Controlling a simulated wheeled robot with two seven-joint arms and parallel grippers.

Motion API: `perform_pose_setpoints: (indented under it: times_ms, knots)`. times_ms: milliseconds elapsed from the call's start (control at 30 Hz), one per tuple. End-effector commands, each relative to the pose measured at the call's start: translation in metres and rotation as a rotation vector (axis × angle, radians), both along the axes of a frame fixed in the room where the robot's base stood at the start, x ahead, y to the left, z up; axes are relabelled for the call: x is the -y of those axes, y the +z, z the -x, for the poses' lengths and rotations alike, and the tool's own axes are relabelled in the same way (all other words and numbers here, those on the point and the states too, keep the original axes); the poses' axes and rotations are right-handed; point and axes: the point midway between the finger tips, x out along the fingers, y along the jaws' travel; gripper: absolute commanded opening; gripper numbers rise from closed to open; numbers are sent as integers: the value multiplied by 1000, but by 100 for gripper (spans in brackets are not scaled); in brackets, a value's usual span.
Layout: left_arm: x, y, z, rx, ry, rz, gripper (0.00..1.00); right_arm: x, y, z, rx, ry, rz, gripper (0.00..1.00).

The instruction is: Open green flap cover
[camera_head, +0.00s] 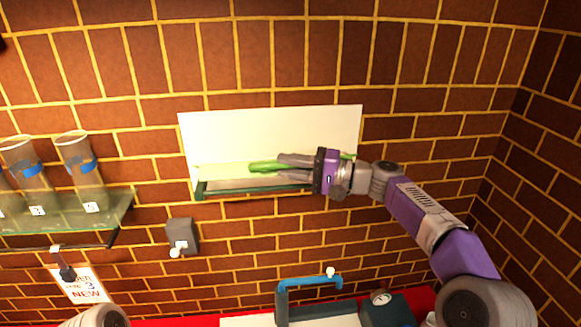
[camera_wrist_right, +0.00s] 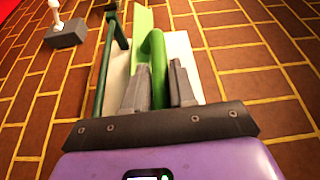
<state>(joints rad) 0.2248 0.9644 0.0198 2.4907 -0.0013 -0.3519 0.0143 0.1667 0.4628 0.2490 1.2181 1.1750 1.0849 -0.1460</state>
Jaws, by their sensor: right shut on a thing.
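The green flap cover shows as a bright green bar (camera_head: 265,167) in front of a white panel (camera_head: 270,132) on the brick wall. My right gripper (camera_head: 283,167) reaches in from the right, with its fingers along this bar. In the right wrist view, the rounded green bar (camera_wrist_right: 153,55) lies between the two grey fingers (camera_wrist_right: 158,88), which are shut on it. A flat light green piece (camera_wrist_right: 142,20) shows behind it. The gripper and fingers hide part of the cover, and I cannot tell how far it is open. My left gripper is out of view.
A dark green ledge (camera_head: 255,190) runs below the white panel. A glass shelf (camera_head: 120,208) with several clear vases stands at left. A grey wall box (camera_head: 182,236) with a white knob sits below left. A blue handle (camera_head: 305,281) is at the bottom.

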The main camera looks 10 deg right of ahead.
Motion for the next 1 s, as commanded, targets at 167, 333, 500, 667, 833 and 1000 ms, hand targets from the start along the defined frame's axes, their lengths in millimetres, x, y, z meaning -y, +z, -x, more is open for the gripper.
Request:
perform_pose_setpoints:
  times_ms: [167, 333, 500, 667, 833, 1000]
  knots:
    - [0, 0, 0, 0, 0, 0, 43, 0, 1, 0, 4, -1, -1, 0]
    - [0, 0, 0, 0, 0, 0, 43, 0, 1, 0, 2, -1, 0, 46]
    - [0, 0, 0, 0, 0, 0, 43, 0, 0, 0, 2, -1, 0, 46]
    - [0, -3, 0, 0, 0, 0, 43, 6, 0, 2, 3, -3, 0, 46]
    - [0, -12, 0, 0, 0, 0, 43, 32, -2, 12, 4, -5, 1, 46]
    - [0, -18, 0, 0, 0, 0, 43, 56, -2, 23, 3, -4, 1, 46]
